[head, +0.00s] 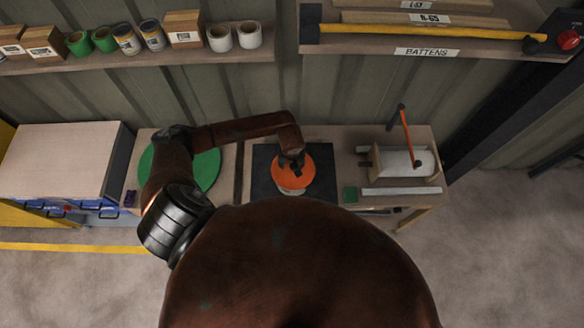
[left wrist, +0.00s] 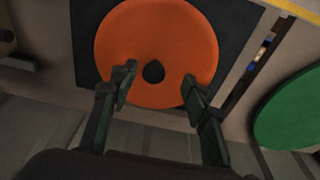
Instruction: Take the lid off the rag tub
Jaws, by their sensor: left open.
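The rag tub (head: 291,191) stands on a black mat (head: 263,163) on the bench, with its round orange lid (head: 283,178) on top. In the left wrist view the lid (left wrist: 150,35) shows a dark knob (left wrist: 153,72) at its middle. My left gripper (head: 291,163) is over the lid. In the left wrist view its two fingers (left wrist: 157,85) are open, one on either side of the knob, with gaps between them and the knob. I cannot tell how high the fingertips are above the lid. My right gripper is not in view.
A green disc (head: 208,165) lies on the bench left of the mat, partly behind my left arm. Shelves with tins (head: 125,40) and battens (head: 430,33) hang above.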

